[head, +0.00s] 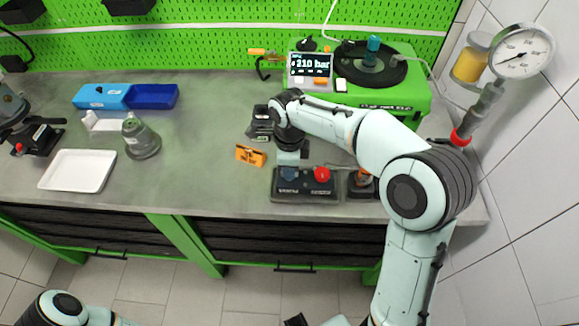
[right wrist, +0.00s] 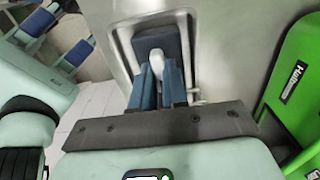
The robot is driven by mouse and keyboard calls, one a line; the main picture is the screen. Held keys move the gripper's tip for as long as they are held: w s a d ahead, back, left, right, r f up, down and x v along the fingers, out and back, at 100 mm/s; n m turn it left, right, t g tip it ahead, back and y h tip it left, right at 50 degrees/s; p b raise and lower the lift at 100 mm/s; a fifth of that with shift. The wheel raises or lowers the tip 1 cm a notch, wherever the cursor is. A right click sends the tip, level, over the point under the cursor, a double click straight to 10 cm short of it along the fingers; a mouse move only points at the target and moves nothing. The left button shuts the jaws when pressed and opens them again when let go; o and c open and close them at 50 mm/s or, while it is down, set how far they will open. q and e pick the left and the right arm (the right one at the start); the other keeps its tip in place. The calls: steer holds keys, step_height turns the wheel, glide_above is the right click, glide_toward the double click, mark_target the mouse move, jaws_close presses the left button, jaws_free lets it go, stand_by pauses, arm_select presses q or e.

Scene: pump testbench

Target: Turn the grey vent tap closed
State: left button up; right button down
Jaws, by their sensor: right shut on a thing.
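My right gripper (head: 289,173) points down at the left part of a black box (head: 305,190) with a red knob (head: 321,174), near the bench's front edge. In the right wrist view, its blue fingers (right wrist: 158,78) are shut on a small pale grey piece (right wrist: 156,58), which looks like the handle of the grey vent tap. Behind it is a dark blue block inside a light metal frame (right wrist: 188,50). In the head view my gripper hides the tap, so its turn angle cannot be told.
An orange device (head: 250,156) lies left of the black box. A green pump bench unit (head: 415,100) with a display reading 210 bar (head: 311,64) stands behind. A pressure gauge (head: 521,51) is at right. A white tray (head: 77,171) and blue bins (head: 152,96) are at left.

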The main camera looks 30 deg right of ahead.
steer(key=c, duration=1.1)
jaws_free()
steer(key=shift+c, duration=0.2)
arm_select(q)
steer(key=w+r+p, duration=0.2)
steer(key=shift+r, duration=0.4)
arm_select(e)
step_height(320, 180, up, 13)
steer(key=shift+r, duration=0.2)
